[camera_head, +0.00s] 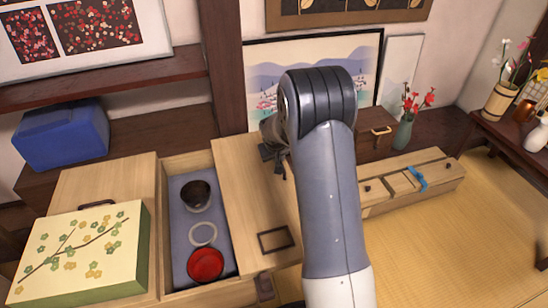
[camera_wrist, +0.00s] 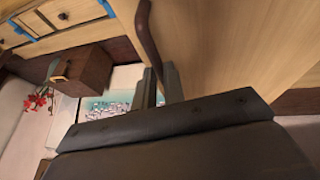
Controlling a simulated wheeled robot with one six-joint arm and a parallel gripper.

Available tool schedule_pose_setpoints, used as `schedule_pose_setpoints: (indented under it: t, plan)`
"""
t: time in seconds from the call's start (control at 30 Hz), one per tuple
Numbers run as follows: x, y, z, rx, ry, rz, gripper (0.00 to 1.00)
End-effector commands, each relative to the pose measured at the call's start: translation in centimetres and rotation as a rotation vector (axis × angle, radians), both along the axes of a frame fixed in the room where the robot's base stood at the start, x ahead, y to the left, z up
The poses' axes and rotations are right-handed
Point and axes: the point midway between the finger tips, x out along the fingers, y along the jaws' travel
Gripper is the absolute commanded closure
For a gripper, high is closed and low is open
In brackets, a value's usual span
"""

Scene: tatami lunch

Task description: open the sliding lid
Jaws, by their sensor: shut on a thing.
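A pale wooden sliding lid (camera_head: 240,185) lies on the right part of a low wooden chest. A dark rectangular frame (camera_head: 276,239) is set near its front end. My gripper (camera_head: 275,158) is at the lid's far right side, mostly hidden behind my arm. In the wrist view, the lid's wood (camera_wrist: 220,40) fills the upper right. My gripper's fingers (camera_wrist: 158,85) are closed at the lower end of a curved dark brown handle (camera_wrist: 149,35) on this wood. The exact contact is partly hidden by the gripper body.
The chest's middle compartment (camera_head: 180,235) is uncovered, holding a dark bowl (camera_head: 196,196), a white ring (camera_head: 203,234) and a red bowl (camera_head: 205,264). A flowered box (camera_head: 80,250) sits at left, a blue box (camera_head: 62,133) behind. A long wooden box (camera_head: 440,175) lies right.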

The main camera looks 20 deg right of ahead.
Motion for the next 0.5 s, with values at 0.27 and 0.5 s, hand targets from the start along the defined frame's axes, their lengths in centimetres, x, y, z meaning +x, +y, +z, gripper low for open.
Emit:
schedule_pose_setpoints:
  t: [0.27,0.5]
  plan:
    - [0.09,0.04,0.07,0.0,-0.003,0.001,0.83]
    - [0.05,0.05,0.05,0.0,-0.002,0.0,0.68]
